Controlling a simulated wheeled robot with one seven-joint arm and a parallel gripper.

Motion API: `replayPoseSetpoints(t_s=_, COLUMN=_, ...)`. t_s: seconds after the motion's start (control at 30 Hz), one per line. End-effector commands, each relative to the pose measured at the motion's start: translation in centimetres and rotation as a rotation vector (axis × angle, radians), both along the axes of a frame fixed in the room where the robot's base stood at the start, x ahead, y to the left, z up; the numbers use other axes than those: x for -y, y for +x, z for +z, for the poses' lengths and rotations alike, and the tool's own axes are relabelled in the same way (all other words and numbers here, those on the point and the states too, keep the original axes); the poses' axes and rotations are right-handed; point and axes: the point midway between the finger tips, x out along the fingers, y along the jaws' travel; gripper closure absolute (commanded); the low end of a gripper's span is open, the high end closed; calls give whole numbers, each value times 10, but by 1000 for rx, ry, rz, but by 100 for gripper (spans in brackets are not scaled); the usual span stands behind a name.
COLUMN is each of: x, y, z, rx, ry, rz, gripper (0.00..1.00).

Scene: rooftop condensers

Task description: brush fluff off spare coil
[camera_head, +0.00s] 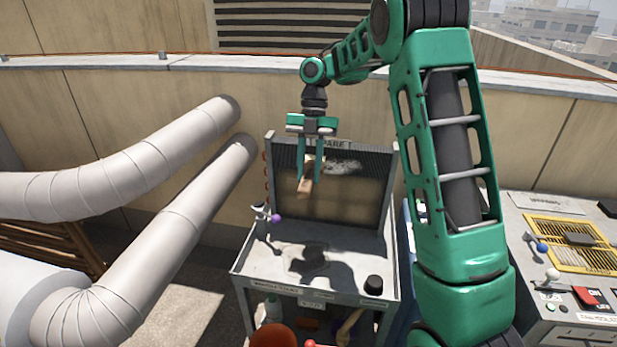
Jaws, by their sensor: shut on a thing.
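The spare coil (350,200) stands upright in a grey frame at the back of a small metal bench, with part of a "SPARE" label showing on its top edge. A pale patch of fluff (343,167) lies on its upper part, right of my gripper. My gripper (311,170) points down in front of the coil, shut on a wooden brush (306,187). The brush is tilted and overlaps the coil's upper left part in the picture. I cannot tell whether its bristles touch the coil. My gripper and the brush hide part of the coil.
The bench top (275,262) holds a purple-tipped lever (268,215) at left and a black knob (374,284) at right. Large pale ducts (150,165) run close on the left. A control bench (570,265) with a yellow grille stands at right. A wall rises behind.

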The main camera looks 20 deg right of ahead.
Motion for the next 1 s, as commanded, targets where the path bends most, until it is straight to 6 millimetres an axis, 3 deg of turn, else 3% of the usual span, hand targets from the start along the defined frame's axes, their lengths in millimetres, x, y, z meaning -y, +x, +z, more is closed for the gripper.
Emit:
replayPoseSetpoints(t_s=0.23, x=0, y=0, z=0, rx=0, ry=0, rz=0, gripper=98)
replayPoseSetpoints(t_s=1.0, x=0, y=-1, z=-40, rx=1, ry=-1, rz=0, gripper=98)
